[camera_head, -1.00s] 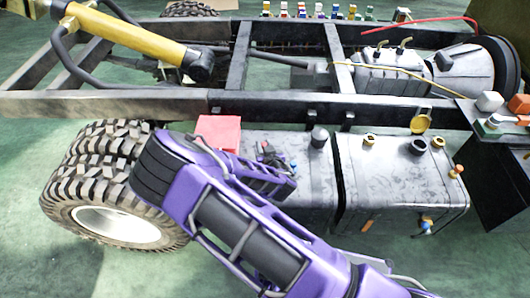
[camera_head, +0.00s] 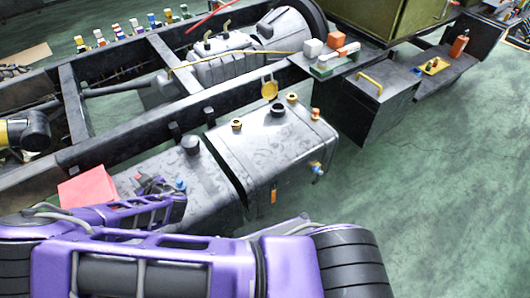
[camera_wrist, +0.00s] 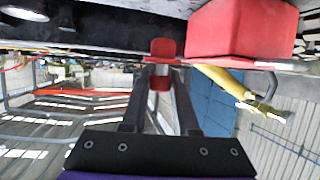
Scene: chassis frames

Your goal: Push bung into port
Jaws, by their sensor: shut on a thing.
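In the head view, my purple arm crosses the bottom, and my fingertips and the held piece cannot be made out. The grey tank (camera_head: 225,160) has gold-ringed fittings (camera_head: 237,124) and (camera_head: 292,98) on top. I cannot tell which opening is the port.
A red box (camera_head: 88,187) sits beside the arm at the tank's left end; a red box also shows close by in the wrist view (camera_wrist: 240,30). The dark chassis rail (camera_head: 180,115) runs behind the tank. Green floor (camera_head: 430,190) is clear at right.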

